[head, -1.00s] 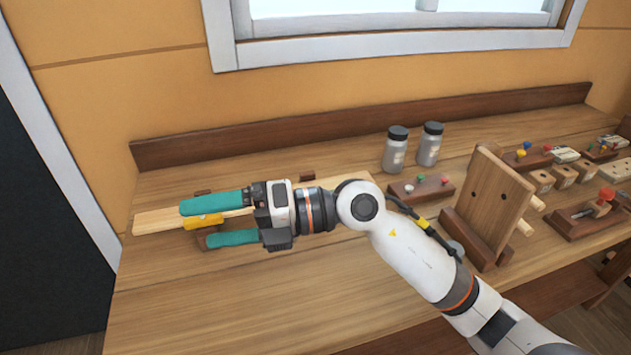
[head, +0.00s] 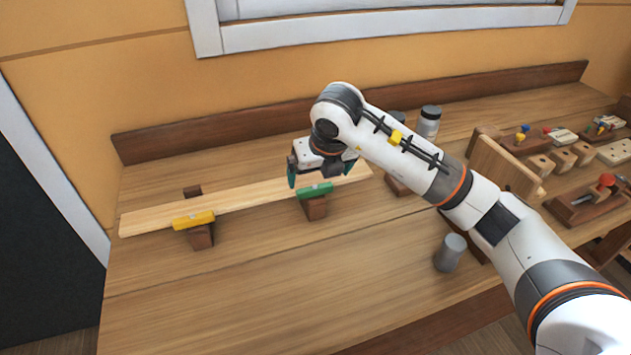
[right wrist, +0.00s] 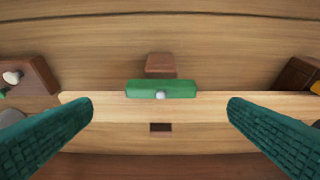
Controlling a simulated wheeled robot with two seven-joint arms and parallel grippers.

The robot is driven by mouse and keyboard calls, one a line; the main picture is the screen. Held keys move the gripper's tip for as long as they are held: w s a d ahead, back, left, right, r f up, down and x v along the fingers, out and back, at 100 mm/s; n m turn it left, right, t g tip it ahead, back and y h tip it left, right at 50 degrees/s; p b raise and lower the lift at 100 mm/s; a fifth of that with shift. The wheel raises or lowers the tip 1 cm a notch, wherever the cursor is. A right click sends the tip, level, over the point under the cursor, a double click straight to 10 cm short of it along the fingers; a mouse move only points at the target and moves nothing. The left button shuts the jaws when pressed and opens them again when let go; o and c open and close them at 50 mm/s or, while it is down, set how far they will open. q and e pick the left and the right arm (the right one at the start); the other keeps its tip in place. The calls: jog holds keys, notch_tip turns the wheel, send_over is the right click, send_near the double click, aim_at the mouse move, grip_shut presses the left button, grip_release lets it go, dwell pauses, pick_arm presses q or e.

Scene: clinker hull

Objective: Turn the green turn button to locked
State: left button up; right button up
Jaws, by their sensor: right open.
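The green turn button (head: 316,191) is a short bar on a brown block near the front edge of a pale plank (head: 250,194). It lies lengthwise, parallel to the plank; the right wrist view also shows the green bar (right wrist: 140,88), with a pale round pin at its middle. My right gripper (head: 320,176) is open and empty above the plank, just behind the green button. In the right wrist view its teal fingers (right wrist: 160,105) are wide apart, with the button between and beyond the tips. I cannot tell its exact height. My left gripper is not in view.
A yellow turn button (head: 194,219) on a brown block lies along the plank's front edge, to the left. Small brown blocks stand behind the plank. A grey cylinder (head: 450,253), a jar (head: 428,121) and an upright board (head: 502,165) stand right. The front left bench is clear.

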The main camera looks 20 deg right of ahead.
aim_at(315, 187)
jog(key=x, duration=0.5)
jog(key=shift+w+f, duration=0.15)
jog(key=shift+f, duration=0.2)
jog(key=c, duration=1)
jog(key=shift+d+f+n+y+b, duration=0.15)
jog(key=shift+n+y+b, duration=0.45)
jog(key=shift+n+b, duration=0.95)
jog(key=n+b, duration=0.1)
jog(key=n, duration=0.1)
jog(key=n+g+y+b, duration=0.1)
jog(key=n, duration=0.1)
jog(key=shift+w+n+y+b, duration=0.1)
jog(key=shift+n+y+b, duration=0.2)
jog(key=shift+n, duration=0.05)
jog(key=n, duration=0.2)
jog(key=n+g+y+b, duration=0.1)
jog(key=n, duration=0.1)
jog(key=shift+w+d+r+n, duration=0.1)
jog(key=shift+r+n, duration=0.1)
jog(key=shift+n, duration=0.1)
jog(key=n+g, duration=0.1)
jog(key=n, duration=0.1)
jog(key=n+g+b, duration=0.1)
jog(key=n, duration=0.2)
jog(key=shift+w+y, duration=0.1)
jog(key=shift+y, duration=0.2)
jog(key=shift+r+n+g, duration=0.1)
jog(key=shift+n+g, duration=0.2)
jog(key=shift+n, duration=0.1)
